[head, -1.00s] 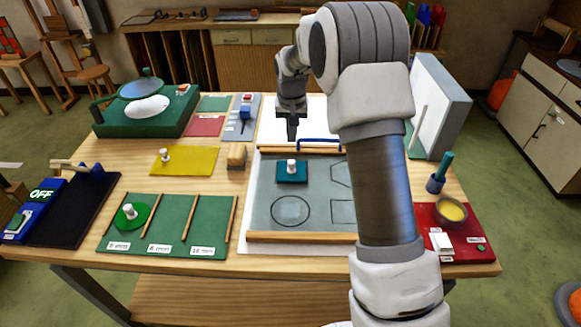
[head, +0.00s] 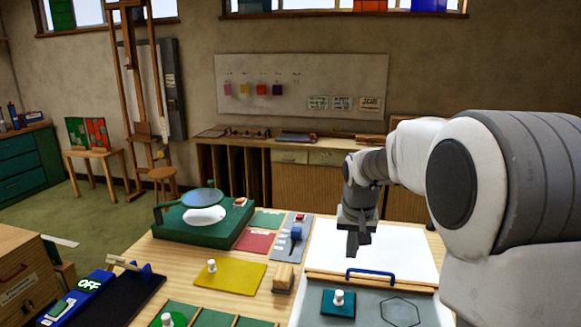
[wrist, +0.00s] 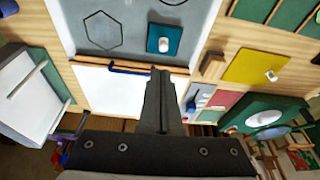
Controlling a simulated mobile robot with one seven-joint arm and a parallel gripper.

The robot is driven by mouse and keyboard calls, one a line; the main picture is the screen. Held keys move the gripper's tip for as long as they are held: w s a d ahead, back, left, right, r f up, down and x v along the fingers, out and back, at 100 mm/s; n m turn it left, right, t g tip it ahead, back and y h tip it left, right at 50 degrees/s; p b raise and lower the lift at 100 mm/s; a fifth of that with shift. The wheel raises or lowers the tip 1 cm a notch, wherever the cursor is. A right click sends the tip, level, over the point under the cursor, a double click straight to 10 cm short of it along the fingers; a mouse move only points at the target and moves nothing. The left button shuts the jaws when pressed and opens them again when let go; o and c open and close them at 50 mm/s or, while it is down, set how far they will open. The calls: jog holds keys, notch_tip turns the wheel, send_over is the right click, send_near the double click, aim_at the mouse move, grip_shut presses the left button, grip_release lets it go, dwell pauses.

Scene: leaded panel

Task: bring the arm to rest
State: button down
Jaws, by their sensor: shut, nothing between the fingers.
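My gripper (head: 357,243) is shut and empty. In the head view it points down above the white sheet (head: 395,250) at the back of the table. In the wrist view my gripper (wrist: 160,75) has its fingers together in the middle, apart from the things below. A grey panel board (head: 367,317) with a drawn hexagon lies in front of the sheet, with a blue handle (head: 370,274) at its far edge. A teal piece with a white knob (head: 338,302) lies on the board. My arm hides the right side of the table in the head view.
A yellow sheet with a white knob (head: 230,275) and a small wooden block (head: 283,278) lie left of the board. A green machine (head: 203,217) stands at the back left.

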jog(key=s+r+n+t, duration=0.1)
jog(key=s+r, duration=0.2)
jog(key=s, duration=1.2)
jog(key=s+r+n+t, duration=0.1)
jog(key=s+r, duration=0.2)
jog(key=s, duration=1.2)
jog(key=shift+a+r, duration=0.15)
jog(key=shift+r, duration=0.2)
